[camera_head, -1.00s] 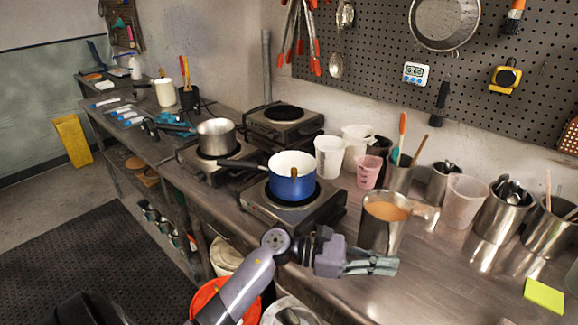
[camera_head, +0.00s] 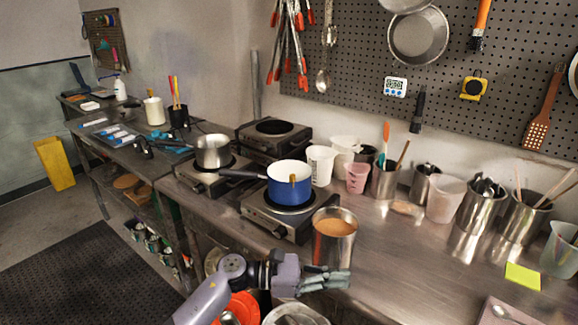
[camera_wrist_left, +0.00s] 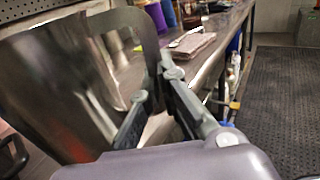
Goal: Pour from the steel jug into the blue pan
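The steel jug (camera_head: 334,249) holds an orange-brown liquid and stands upright near the counter's front edge, right of the front burner. I cannot tell whether its base touches the counter. My left gripper (camera_head: 338,281) is at the jug's near side. In the left wrist view the jug (camera_wrist_left: 60,80) fills the left side, with my left fingers (camera_wrist_left: 160,105) closed around its handle strip. The blue pan (camera_head: 289,190) sits on the front burner, left of and behind the jug. A brown stick stands in the pan, and its handle points left. My right gripper is not in view.
The front burner (camera_head: 268,222) is close to the jug. A steel pot (camera_head: 212,152) stands on another burner. White cups, a pink cup (camera_head: 356,178) and steel utensil containers line the back. Bare counter (camera_head: 400,255) lies right of the jug.

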